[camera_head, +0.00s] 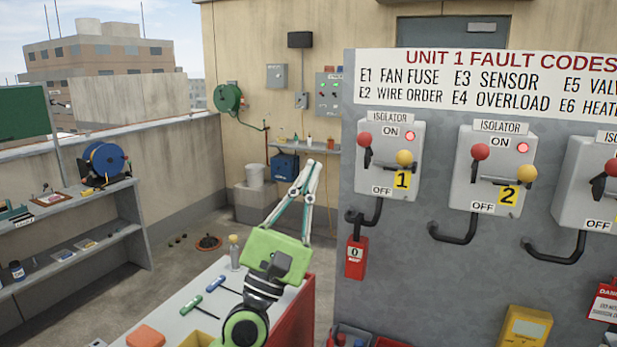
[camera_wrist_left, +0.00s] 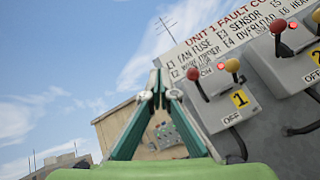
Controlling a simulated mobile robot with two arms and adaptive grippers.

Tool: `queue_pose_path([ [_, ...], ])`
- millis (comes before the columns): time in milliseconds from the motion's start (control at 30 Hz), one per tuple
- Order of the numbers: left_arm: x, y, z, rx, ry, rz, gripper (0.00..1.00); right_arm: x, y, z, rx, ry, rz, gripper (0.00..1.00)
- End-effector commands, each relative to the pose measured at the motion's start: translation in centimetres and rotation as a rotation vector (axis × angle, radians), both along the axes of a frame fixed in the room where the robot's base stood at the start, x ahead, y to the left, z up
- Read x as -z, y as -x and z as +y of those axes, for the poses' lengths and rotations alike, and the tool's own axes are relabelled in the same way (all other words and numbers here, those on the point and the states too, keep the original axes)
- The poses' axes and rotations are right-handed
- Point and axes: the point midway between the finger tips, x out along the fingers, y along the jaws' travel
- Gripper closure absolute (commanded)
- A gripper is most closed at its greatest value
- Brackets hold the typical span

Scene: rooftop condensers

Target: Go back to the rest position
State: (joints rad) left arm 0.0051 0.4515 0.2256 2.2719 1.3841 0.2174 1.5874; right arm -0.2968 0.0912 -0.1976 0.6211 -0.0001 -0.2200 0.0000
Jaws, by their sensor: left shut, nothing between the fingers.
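My left gripper (camera_head: 308,168) is raised in the middle of the head view, above the cart top, with its fingers pointing up. Its fingertips meet and nothing is between them; they also meet in the left wrist view (camera_wrist_left: 155,82). It is apart from the isolator panel (camera_head: 350,130), to the left of isolator 1 (camera_head: 388,140). The levers of isolators 1 and 2 (camera_head: 480,152) have red knobs up near ON, and red lamps are lit on both. My right gripper is not in either view.
Below my left arm is a cart (camera_head: 185,310) with screwdrivers and a bottle (camera_head: 234,252). A red tag (camera_head: 355,257) hangs on the panel's left side. A yellow meter (camera_head: 524,328) stands at lower right. A shelf (camera_head: 75,245) stands left.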

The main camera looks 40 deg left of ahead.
Motion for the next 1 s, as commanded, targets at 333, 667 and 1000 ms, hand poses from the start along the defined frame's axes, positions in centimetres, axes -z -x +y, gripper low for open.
queue_pose_path([
  [333,0.0,0.1,0.0,0.001,0.001,0.000,1.00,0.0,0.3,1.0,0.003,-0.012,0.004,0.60],
  [667,0.6,-0.1,-0.7,-0.008,-0.034,0.021,1.00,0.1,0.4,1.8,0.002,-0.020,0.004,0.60],
  [1000,16.2,-3.0,-13.5,-0.143,-0.839,0.383,1.00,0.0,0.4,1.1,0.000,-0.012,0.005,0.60],
])
